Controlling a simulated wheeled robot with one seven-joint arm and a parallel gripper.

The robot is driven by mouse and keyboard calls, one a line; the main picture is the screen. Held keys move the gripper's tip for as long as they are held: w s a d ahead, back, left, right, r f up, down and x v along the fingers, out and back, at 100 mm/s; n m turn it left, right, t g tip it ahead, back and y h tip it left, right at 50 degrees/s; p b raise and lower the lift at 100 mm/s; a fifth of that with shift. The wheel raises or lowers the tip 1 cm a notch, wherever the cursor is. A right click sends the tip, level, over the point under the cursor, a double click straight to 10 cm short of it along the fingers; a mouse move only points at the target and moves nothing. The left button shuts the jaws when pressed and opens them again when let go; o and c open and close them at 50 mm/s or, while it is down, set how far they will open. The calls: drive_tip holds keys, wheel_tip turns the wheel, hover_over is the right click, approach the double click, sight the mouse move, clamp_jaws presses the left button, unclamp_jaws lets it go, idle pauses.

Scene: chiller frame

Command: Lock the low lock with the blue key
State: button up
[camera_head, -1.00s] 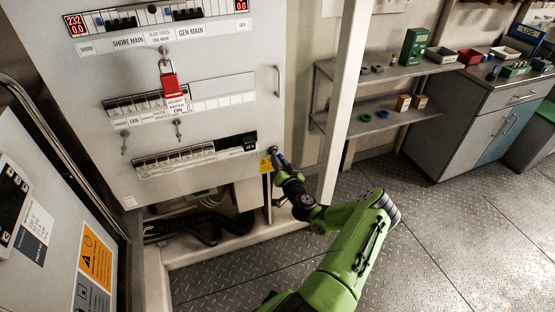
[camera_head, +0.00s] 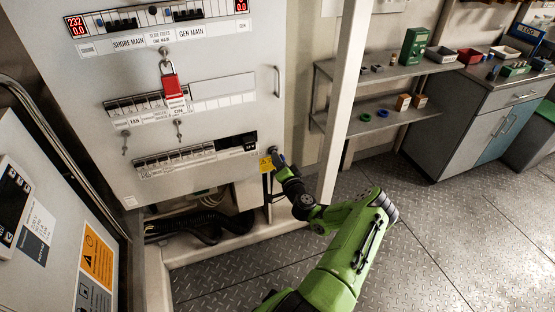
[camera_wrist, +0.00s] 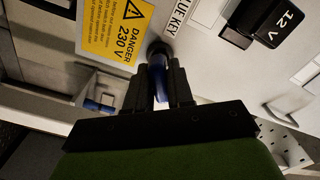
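The low lock (camera_wrist: 158,50) is a dark round collar on the panel, between the yellow danger label (camera_wrist: 112,28) and a label on which "UE KEY" can be read. The blue key (camera_wrist: 158,80) points into the collar; how deep it sits and how far it is turned cannot be told. My gripper (camera_wrist: 160,80) has its two dark fingers closed on either side of the key's blue part. In the head view my gripper (camera_head: 279,162) is at the panel's lower right corner, largely hiding the lock and key.
A red padlock (camera_head: 173,86) hangs on the panel, with two keys (camera_head: 178,130) below it. A black 12 V block (camera_wrist: 263,22) is right of the lock. A blue piece (camera_wrist: 97,106) shows lower left. A white post (camera_head: 343,100) stands right of the cabinet.

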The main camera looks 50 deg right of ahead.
drive_tip(key=shift+m+p, duration=0.35)
drive_tip(key=shift+m, duration=2.45)
drive_tip(key=o, duration=1)
drive_tip(key=shift+m, duration=0.3)
drive_tip(key=p+v, duration=0.2)
drive_tip(key=v, duration=0.5)
